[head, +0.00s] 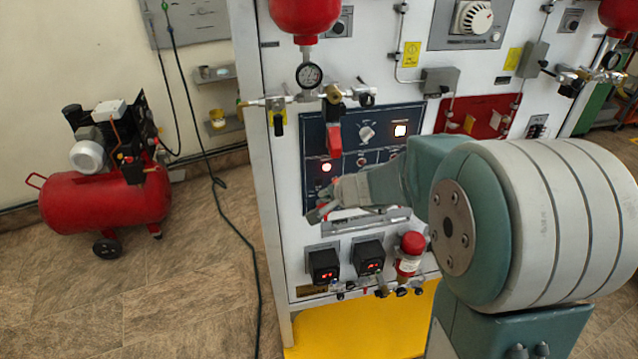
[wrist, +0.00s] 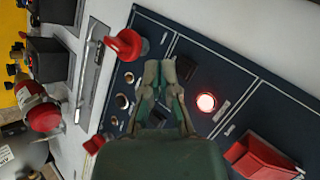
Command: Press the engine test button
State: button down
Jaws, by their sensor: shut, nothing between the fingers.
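The dark blue control panel (head: 385,116) is on the front of the white cabinet; it also shows in the wrist view (wrist: 225,75). I cannot read which control is the engine test button. My gripper (head: 318,213) is shut and empty in front of the panel's lower left. In the wrist view its fingertips (wrist: 168,68) lie beside a small black control (wrist: 186,68); contact cannot be told. The gripper hides part of the panel.
A red knob (wrist: 125,45) and a red lever (head: 334,138) stick out near the gripper. A metal handle (head: 365,222) lies below the panel, above two black boxes (head: 323,265) and a red-capped cylinder (head: 411,253). A red compressor (head: 105,205) stands left, with open floor between.

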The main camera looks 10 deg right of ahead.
jog(key=s, duration=0.3)
jog(key=shift+s, duration=0.15)
dwell(0.7)
jog(key=s+a+r+n+g, duration=0.1)
jog(key=s+a+r+n, duration=0.25)
jog(key=s, duration=0.35)
jog(key=s+a+r+n+g, duration=0.1)
jog(key=s+a+r+n, duration=0.1)
jog(key=s+r+n, duration=0.35)
jog(key=s+d+n+g+h, duration=0.1)
jog(key=s+d, duration=0.4)
jog(key=s, duration=0.8)
jog(key=n+h, duration=0.1)
jog(key=h, duration=0.1)
jog(key=shift+f+h, duration=0.2)
jog(key=shift+h, duration=0.2)
